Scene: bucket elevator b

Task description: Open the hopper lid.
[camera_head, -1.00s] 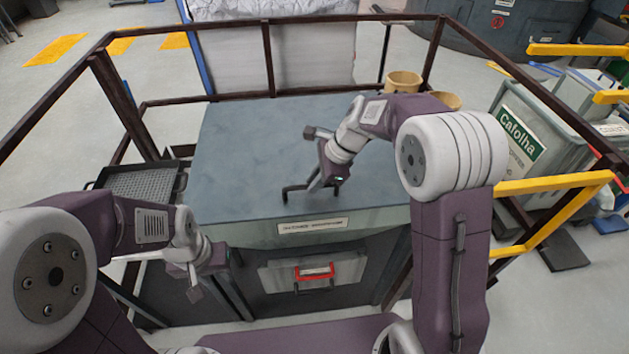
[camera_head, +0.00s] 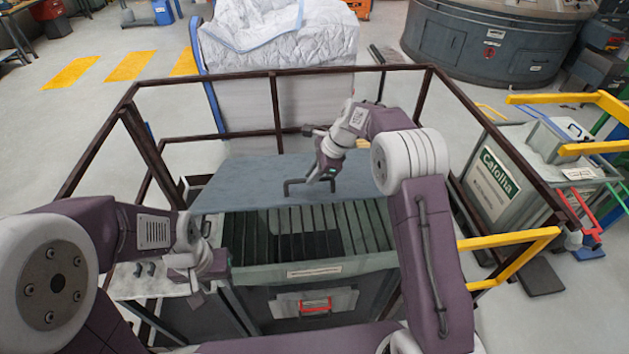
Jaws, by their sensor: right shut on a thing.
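The hopper lid (camera_head: 240,185) is a blue-grey plate set back from the front of the hopper. Its front edge stands behind the hopper's front rim (camera_head: 280,272), and a grate of dark slats (camera_head: 300,232) shows in the opening between. I cannot tell for sure whether the lid is tilted or slid back. My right gripper (camera_head: 324,174) is shut on the black lid handle (camera_head: 295,187), near its right end. My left gripper (camera_head: 215,274) is open and empty, left of the hopper's front, apart from the lid.
A dark brown railing (camera_head: 275,112) surrounds the hopper at the back and sides. A yellow rail (camera_head: 510,242) stands at the right. A grey bin labelled Cafolha (camera_head: 490,200) is beyond it. A large white bag (camera_head: 275,45) stands behind the railing.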

